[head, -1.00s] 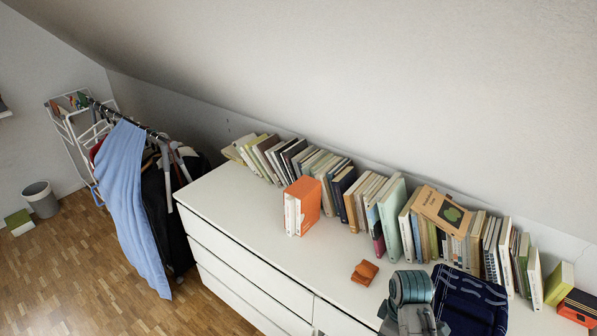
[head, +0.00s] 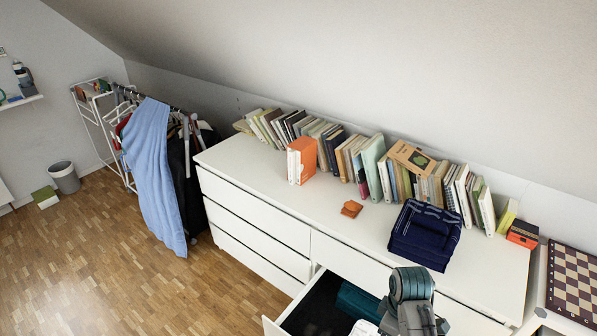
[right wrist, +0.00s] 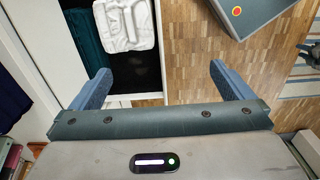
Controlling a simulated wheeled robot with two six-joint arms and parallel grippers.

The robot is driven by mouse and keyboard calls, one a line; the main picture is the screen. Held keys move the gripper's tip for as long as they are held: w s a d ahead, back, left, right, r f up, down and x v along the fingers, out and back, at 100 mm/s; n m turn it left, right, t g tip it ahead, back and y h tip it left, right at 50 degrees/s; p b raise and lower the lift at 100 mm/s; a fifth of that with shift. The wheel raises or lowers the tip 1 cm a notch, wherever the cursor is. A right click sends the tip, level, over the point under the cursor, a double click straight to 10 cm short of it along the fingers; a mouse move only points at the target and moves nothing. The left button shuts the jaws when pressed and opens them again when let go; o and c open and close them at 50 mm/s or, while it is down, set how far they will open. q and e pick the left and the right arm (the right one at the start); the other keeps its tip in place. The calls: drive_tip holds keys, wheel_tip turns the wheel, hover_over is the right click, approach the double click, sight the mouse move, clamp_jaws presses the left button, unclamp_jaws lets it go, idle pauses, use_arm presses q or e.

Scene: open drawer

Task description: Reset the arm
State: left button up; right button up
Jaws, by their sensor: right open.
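My right gripper (right wrist: 163,86) shows in the right wrist view with its two blue fingers spread wide and nothing between them. It is above the right side of the open drawer and the wooden floor. In the head view, a grey and teal part of my arm (head: 408,300) stands at the bottom, in front of the dresser and over the open drawer's right part; its fingertips are not visible there. My left gripper is in neither view.
The white dresser (head: 262,188) has an open drawer (head: 275,328) holding a teal cloth (head: 357,302) and a white item (right wrist: 125,24). A clothes rack (head: 105,128) stands left. The floor at lower left is clear.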

drive_tip(key=s+d+f+m+b, duration=0.15)
drive_tip(key=s+f, duration=0.25)
drive_tip(key=f, duration=0.9)
drive_tip(key=s+d+f+m+b, duration=0.1)
drive_tip(key=s+f+m+b, duration=0.2)
drive_tip(key=f, duration=1)
drive_tip(key=s+d+f+m+b, duration=0.15)
drive_tip(key=s+f, duration=0.35)
drive_tip(key=f, duration=0.8)
use_arm(q)
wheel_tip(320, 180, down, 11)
drive_tip(key=b, duration=0.5)
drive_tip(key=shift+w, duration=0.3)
use_arm(e)
drive_tip(key=s+d+f+m, duration=0.1)
drive_tip(key=s+f, duration=0.5)
drive_tip(key=s, duration=0.3)
drive_tip(key=s+d+f+m, duration=0.2)
drive_tip(key=s+f, duration=0.4)
drive_tip(key=s, duration=0.3)
drive_tip(key=s+d+f+m+t, duration=0.1)
drive_tip(key=s+f, duration=0.5)
drive_tip(key=s, duration=0.3)
drive_tip(key=shift+d+h, duration=0.4)
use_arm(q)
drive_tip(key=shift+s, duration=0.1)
use_arm(e)
drive_tip(key=shift+f, duration=0.1)
